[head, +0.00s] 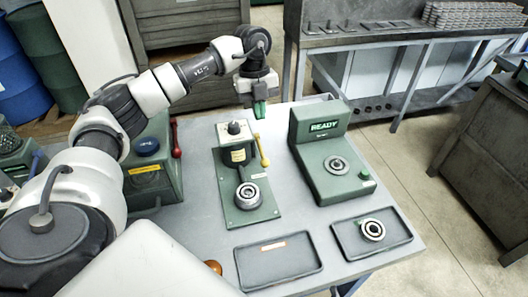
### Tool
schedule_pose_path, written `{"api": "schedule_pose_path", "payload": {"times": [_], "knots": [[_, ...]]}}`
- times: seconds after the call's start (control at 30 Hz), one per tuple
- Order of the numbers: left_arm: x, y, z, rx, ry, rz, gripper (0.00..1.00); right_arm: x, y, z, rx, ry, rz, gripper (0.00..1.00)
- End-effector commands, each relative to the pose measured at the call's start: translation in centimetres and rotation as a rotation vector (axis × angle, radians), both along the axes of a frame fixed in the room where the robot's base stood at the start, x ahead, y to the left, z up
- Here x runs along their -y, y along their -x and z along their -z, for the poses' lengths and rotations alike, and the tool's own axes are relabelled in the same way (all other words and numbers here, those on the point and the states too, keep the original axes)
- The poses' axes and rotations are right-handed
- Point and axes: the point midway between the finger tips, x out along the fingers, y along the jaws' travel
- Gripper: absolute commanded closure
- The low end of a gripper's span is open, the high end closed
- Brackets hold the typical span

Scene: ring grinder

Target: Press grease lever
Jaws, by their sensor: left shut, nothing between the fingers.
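A green station (234,212) with a post stands mid-table. A lever with a yellow handle (262,152) rises at the right of its post, and a metal ring (248,195) sits on its base. My left gripper (260,109), with green fingers, points down just beyond the yellow lever, apart from it in the picture. Its fingers are shut and empty. A red-knobbed lever (176,150) stands beside the green machine (158,165) on the left. No readable label shows which one is the grease lever. My right gripper is out of view.
A green unit (323,160) reading READY stands at the right with a round metal part on it. A dark tray (245,279) at the front looks empty. Another tray (394,250) holds a metal ring (372,229). A rack (400,42) stands behind the table.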

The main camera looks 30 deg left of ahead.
Motion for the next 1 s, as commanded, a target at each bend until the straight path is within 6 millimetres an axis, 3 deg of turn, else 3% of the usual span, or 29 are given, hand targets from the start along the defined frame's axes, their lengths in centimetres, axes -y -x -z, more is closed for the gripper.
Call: {"api": "schedule_pose_path", "payload": {"times": [0.27,0.7,1.0], "knots": [[0.6,0.4,2.7,-0.004,0.001,0.002,1.00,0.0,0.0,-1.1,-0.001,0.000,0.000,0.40],[1.9,0.9,11.3,-0.003,0.002,0.000,1.00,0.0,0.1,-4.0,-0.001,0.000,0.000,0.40],[1.8,0.4,13.6,0.001,0.002,0.002,1.00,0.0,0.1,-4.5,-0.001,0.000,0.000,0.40]]}}
